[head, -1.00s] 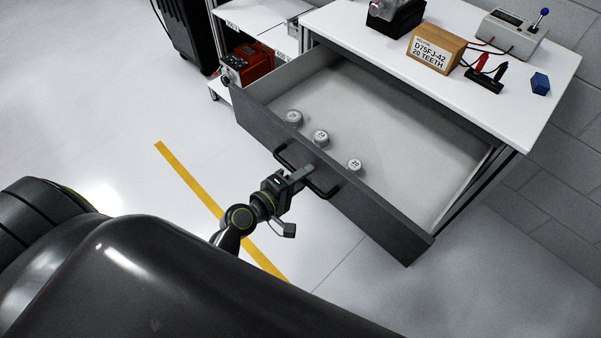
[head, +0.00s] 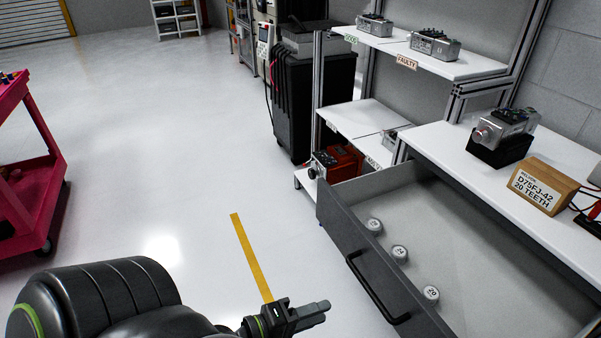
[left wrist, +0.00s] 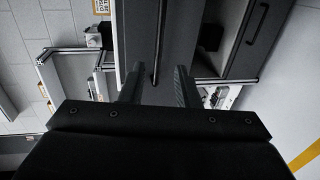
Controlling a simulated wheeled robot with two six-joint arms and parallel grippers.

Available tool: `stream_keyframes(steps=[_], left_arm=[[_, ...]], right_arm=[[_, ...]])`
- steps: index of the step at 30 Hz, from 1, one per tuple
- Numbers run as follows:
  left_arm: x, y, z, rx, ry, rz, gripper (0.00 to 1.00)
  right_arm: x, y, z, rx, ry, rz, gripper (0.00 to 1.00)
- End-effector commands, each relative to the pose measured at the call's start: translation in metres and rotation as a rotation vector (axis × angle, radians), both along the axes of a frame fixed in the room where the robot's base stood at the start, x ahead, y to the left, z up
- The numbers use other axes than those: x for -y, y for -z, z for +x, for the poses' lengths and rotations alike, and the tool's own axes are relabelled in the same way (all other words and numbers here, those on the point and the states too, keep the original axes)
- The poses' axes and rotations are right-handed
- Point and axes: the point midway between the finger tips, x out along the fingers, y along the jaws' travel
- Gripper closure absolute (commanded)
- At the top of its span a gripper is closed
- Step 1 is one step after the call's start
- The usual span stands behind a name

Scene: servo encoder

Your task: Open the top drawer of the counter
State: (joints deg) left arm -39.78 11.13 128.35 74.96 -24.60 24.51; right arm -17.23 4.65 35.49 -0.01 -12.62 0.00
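The white counter (head: 455,165) has its top drawer (head: 338,222) pulled well out, and the pale inside shows. The drawer's dark bar handle (head: 378,291) is on its grey front. Three small round numbered pieces (head: 399,254) lie inside near the front. My left gripper (head: 318,309) is left of the handle, apart from it and empty. My right gripper is in neither view.
A shelf rack (head: 365,120) stands behind. A red cart (head: 25,180) is at the left. The floor between, with a yellow line (head: 250,257), is clear.

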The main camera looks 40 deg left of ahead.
Motion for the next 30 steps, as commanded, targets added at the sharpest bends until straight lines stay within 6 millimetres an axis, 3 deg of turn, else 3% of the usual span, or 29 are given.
stream_keyframes(steps=[3, 9, 27, 30], left_arm=[[-0.006, 0.0, -0.016, -0.002, 0.001, 0.003, 0.71], [-0.01, -0.005, -0.027, 0.0, 0.0, 0.001, 0.71], [-0.01, -0.006, -0.028, 0.0, 0.0, 0.0, 0.71], [-0.013, 0.001, -0.027, -0.011, -0.006, 0.017, 0.71]], right_arm=[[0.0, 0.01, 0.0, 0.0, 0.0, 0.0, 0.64], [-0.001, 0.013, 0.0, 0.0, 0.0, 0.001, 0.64], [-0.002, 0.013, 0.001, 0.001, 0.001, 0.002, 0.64], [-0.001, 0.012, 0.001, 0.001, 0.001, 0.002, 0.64]])
